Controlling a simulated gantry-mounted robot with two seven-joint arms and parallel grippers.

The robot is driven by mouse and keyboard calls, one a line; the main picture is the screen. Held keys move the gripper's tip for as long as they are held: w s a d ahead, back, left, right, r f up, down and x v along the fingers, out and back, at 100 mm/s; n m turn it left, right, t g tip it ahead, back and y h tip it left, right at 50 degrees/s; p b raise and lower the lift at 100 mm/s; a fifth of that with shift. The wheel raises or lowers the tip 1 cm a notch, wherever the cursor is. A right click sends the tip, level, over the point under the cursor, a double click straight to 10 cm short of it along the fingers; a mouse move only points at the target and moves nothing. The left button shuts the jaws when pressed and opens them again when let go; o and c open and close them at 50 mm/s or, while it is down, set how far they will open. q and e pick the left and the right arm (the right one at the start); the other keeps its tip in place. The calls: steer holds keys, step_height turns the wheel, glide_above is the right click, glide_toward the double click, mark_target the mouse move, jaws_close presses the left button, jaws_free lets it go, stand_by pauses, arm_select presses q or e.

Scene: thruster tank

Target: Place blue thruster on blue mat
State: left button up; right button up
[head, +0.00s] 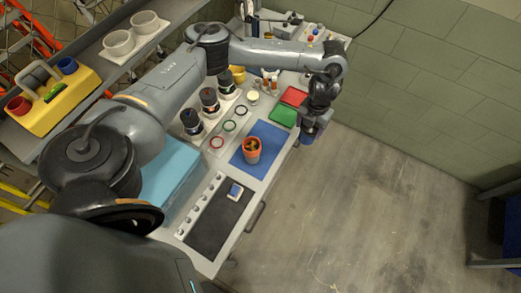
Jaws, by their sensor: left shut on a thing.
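The blue mat (240,158) lies flat on the bench at centre. An orange pot-like object (252,150) with something in it stands on it. My left gripper (314,116) hangs past the bench's right edge, up and right of the mat. It is shut on a small bluish object (307,135), which looks like the blue thruster. The fingers are small and dark, so details of the grip are hard to see. The held object appears apart from the mat. My right gripper is not in view.
A green mat (283,116) and a red mat (294,96) lie beyond the blue one. Several dark cylinders (209,100) and coloured rings (217,142) are left of the mats. A black pad (215,225) is nearer. Floor on the right is clear.

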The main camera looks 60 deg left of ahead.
arm_select(q)
steer(key=shift+m, duration=0.9)
steer(key=s+a+f, duration=0.2)
steer(key=a+f, duration=0.2)
steer(key=a, duration=0.1)
steer(key=s+a+f+b, duration=0.1)
steer(key=s+a+f, duration=0.2)
steer(key=a+f, duration=0.2)
steer(key=s+a+f+b, duration=0.1)
steer(key=s+a+f, duration=0.1)
steer(key=a+f, duration=0.3)
steer(key=shift+s+a+f, duration=0.15)
steer(key=shift+s, duration=0.1)
steer(key=shift+f, duration=0.15)
steer(key=o, duration=1.7)
